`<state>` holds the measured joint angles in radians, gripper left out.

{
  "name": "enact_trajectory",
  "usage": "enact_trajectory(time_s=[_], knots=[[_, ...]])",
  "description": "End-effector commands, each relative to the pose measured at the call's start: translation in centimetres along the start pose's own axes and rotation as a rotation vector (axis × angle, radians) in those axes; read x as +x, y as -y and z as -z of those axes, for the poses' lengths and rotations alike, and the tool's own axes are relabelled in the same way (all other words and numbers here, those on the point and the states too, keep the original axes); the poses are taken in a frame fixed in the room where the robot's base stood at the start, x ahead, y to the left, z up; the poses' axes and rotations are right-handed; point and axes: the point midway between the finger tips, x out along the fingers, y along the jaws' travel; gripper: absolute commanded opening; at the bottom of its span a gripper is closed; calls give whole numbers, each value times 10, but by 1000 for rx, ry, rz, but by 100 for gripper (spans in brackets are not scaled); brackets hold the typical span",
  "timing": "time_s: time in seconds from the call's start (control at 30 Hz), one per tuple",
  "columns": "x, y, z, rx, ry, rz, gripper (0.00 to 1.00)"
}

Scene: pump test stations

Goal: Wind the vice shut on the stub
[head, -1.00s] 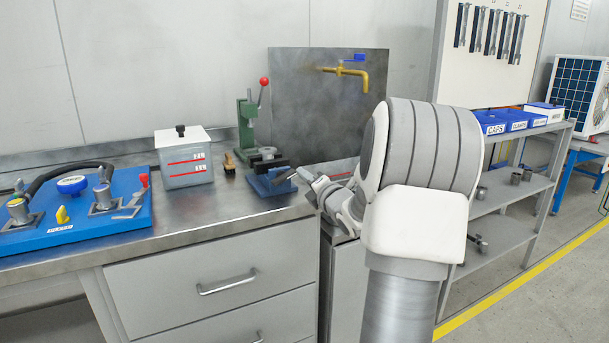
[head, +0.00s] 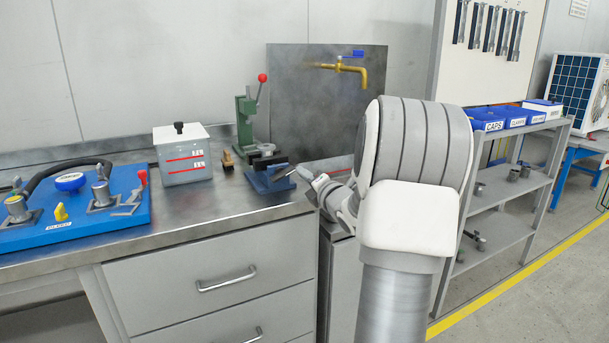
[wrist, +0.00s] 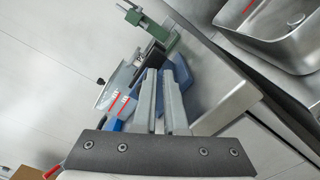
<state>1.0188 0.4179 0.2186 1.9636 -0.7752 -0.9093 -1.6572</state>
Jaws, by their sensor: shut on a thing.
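The blue bench vice (head: 268,181) stands near the right end of the steel bench, with dark jaws (head: 271,160). A grey round stub (head: 266,149) shows at the jaws. I cannot tell whether the jaws touch it. The grey vice handle (head: 283,172) is at the vice's right front. My gripper (head: 300,174) is at this handle, shut on it. In the wrist view my gripper (wrist: 160,78) has its two fingers pointing at the blue vice (wrist: 182,72). The fingers hide the grip itself.
A green press (head: 246,118) with a red-knobbed lever stands behind the vice. A brush (head: 227,160) and a lidded white box (head: 183,155) are to its left. A blue valve board (head: 75,210) lies further left. A dark panel with a brass tap (head: 342,68) is behind.

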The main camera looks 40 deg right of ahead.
Motion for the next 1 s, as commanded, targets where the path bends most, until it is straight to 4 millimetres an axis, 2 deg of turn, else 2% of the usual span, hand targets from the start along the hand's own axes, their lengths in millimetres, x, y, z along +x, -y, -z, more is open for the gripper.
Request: enact_trajectory(time_s=[0.03,0.5,0.87,1.0], knots=[[-3,3,6,1,-11,7,0],[-56,1,-1,-1,2,3,0],[-61,0,-2,-1,4,2,0],[-63,-10,-6,0,6,2,0]])
